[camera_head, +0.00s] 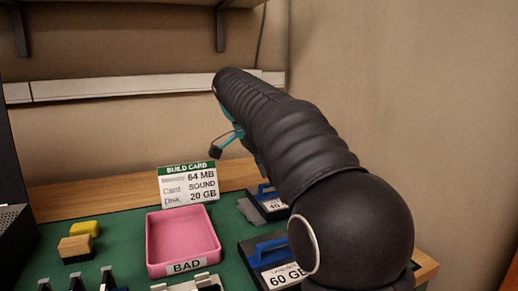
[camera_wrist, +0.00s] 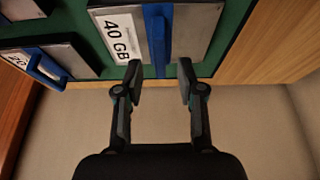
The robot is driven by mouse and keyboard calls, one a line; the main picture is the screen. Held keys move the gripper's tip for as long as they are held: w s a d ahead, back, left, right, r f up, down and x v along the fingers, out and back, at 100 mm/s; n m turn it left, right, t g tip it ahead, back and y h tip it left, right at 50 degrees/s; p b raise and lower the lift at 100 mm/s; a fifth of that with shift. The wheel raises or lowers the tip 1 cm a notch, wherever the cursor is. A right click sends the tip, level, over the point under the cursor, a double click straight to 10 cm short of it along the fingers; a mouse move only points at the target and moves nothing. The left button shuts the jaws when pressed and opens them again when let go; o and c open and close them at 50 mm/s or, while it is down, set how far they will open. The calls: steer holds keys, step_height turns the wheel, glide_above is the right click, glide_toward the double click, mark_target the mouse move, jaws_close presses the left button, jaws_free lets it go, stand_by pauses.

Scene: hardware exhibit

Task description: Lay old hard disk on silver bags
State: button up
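Hard disks with blue handles lie on the green mat. One labelled 60 GB (camera_head: 288,277) is at the front right in the head view, and another (camera_head: 270,208) lies behind it, partly hidden by my arm. In the wrist view a disk labelled 40 GB (camera_wrist: 190,25) has its blue handle (camera_wrist: 157,35) between my fingers in the picture. My gripper (camera_wrist: 160,80) is open and empty. In the head view it is partly hidden behind my arm, raised above the table. I cannot make out any silver bags.
A pink tray (camera_head: 152,243) marked BAD stands left of the disks. Behind it a build card (camera_head: 187,184) reads Disk 20 GB. A yellow block (camera_head: 85,229) and a wooden-topped brush (camera_head: 75,246) are at left. A wooden strip (camera_head: 110,190) edges the mat by the wall.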

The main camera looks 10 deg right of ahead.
steer(key=v, duration=0.8)
steer(key=shift+r, duration=0.3)
steer(key=shift+s+a, duration=0.1)
stand_by(1.2)
